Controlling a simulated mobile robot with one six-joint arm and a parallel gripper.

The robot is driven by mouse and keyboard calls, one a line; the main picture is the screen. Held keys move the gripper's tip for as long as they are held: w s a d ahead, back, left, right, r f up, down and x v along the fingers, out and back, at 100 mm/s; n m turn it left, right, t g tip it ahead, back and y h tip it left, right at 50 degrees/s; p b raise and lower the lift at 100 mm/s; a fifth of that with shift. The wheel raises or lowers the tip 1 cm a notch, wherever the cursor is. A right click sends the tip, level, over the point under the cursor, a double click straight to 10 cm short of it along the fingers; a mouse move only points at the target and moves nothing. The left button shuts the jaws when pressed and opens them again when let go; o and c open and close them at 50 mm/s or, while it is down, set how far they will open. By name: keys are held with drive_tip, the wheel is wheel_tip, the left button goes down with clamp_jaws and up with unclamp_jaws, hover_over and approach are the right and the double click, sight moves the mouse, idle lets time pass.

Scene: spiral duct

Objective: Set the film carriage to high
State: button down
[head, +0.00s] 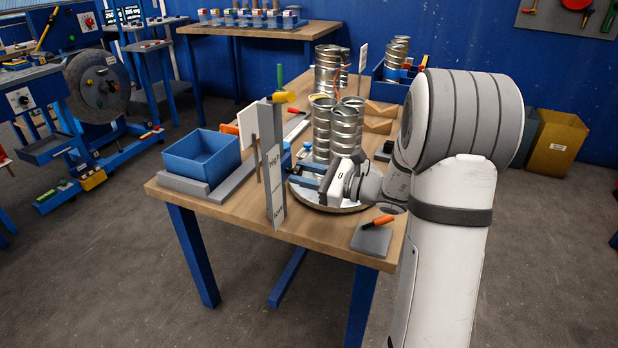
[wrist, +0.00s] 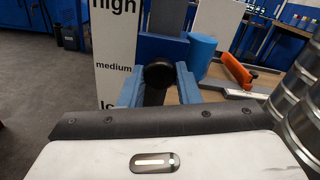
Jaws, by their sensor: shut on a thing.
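The upright grey post (head: 274,185) stands at the near edge of the wooden table, with a label strip reading high at the top and low at the bottom. In the wrist view the label panel (wrist: 118,42) reads high, medium and the start of low. The blue film carriage (wrist: 160,48) is beside that panel, with a dark round knob (wrist: 157,75) facing me at about the medium mark. My gripper (head: 308,176), with blue fingers also in the wrist view (wrist: 158,90), is shut on the knob. The fingers hide part of it.
Shiny spiral ducts (head: 345,130) stand close to the right of my gripper on a round turntable (head: 325,202). A blue bin (head: 202,155) is to the left of the post. An orange-handled tool (head: 376,221) lies on a grey pad at the front corner.

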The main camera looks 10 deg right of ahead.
wheel_tip(320, 180, up, 6)
drive_tip(key=p, duration=0.3)
drive_tip(key=c, duration=1.3)
unclamp_jaws()
drive_tip(key=shift+r, duration=0.1)
drive_tip(key=shift+o, duration=1.2)
drive_tip(key=v, duration=0.8)
